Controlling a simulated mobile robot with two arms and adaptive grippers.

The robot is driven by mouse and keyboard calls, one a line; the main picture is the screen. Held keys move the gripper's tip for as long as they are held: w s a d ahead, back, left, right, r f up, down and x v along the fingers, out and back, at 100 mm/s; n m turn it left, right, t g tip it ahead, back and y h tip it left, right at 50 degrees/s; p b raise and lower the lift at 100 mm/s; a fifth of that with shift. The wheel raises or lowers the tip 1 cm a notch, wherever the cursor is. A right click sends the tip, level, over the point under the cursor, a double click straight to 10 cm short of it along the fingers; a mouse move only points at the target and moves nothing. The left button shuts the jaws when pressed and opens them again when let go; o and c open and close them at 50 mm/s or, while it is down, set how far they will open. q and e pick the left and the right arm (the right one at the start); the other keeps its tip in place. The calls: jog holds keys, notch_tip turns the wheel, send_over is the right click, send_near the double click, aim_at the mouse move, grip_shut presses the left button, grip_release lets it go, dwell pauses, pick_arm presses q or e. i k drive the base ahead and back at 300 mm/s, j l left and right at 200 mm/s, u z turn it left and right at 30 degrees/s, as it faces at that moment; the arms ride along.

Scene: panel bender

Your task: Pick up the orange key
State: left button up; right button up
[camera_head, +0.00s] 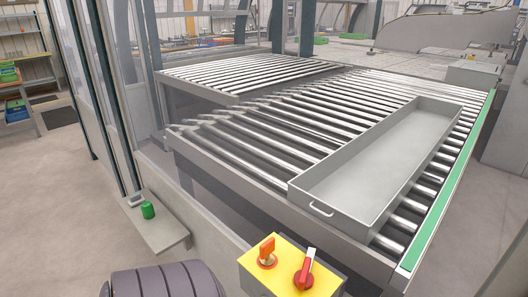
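The orange key (267,249) stands upright in a round orange base on the yellow control box (283,282) at the bottom centre of the head view. A red rotary handle (304,271) is on the same box, just right of the key, with a small gap between them. Neither of my grippers shows in the head view, and nothing touches the key.
A roller conveyor (262,155) fills the middle behind the box, with a grey metal tray (385,150) on its rollers. A green cylinder (147,209) stands on a low ledge at left, near a dark upright post. Open floor (48,220) lies at far left.

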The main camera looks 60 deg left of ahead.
aim_at(267, 260)
jog(key=u, duration=1.85)
jog(key=z, duration=0.45)
jog(key=l+z, duration=0.1)
jog(key=z, duration=0.8)
jog(key=l+z, duration=0.1)
jog(key=z, duration=0.35)
jog(key=u, duration=1.95)
